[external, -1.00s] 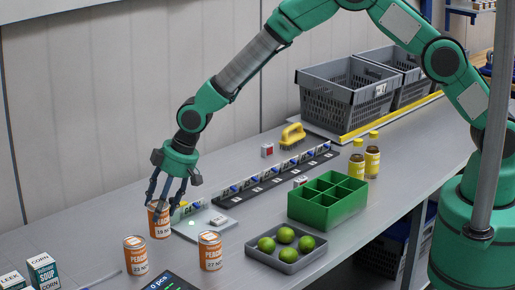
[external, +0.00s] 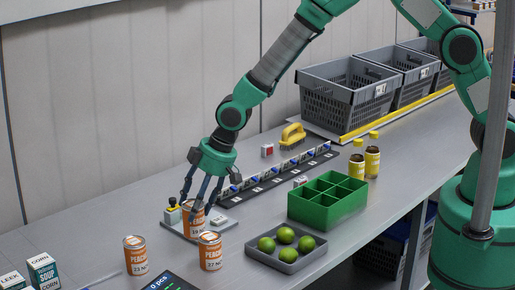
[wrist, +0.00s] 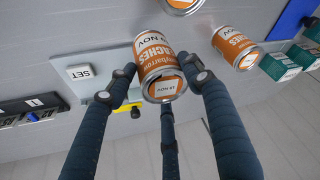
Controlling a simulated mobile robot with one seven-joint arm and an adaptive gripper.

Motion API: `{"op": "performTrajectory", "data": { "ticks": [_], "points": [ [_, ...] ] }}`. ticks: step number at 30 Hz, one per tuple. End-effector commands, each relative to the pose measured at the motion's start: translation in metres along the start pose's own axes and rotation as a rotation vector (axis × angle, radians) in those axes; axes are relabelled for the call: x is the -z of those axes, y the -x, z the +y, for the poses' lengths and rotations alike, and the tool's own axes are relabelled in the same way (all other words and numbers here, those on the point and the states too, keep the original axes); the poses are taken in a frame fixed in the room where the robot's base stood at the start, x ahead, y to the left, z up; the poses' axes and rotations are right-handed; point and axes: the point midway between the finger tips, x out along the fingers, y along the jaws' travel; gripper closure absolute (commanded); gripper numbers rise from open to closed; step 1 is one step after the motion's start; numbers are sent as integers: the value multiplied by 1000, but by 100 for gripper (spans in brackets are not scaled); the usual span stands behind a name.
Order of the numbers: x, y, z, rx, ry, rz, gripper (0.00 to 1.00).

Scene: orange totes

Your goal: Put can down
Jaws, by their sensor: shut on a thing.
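My gripper (external: 200,192) is shut on an orange and white peach can (external: 194,222), its dark fingers around the can's upper part. The can is upright over a pale plate (external: 228,228) with a white button block. I cannot tell if its base touches the plate. In the wrist view the held can (wrist: 155,55) sits between the fingers, with the plate (wrist: 97,50) and its SET button beside it. Two more peach cans stand in front, one at the left (external: 135,257) and one at the right (external: 210,252).
A tray of limes (external: 285,257) and a green divided box (external: 328,203) stand to the right. A dark labelled strip (external: 275,176) runs behind.

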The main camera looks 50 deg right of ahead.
Motion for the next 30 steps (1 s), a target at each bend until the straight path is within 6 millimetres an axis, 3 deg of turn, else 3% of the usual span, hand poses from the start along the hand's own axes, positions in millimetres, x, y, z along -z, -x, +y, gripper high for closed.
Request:
{"op": "performTrajectory", "data": {
  "ticks": [22,30],
  "points": [
    [2,2,0,0,0,1,87],
    [13,28,0,0,2,4,87]
  ]
}}
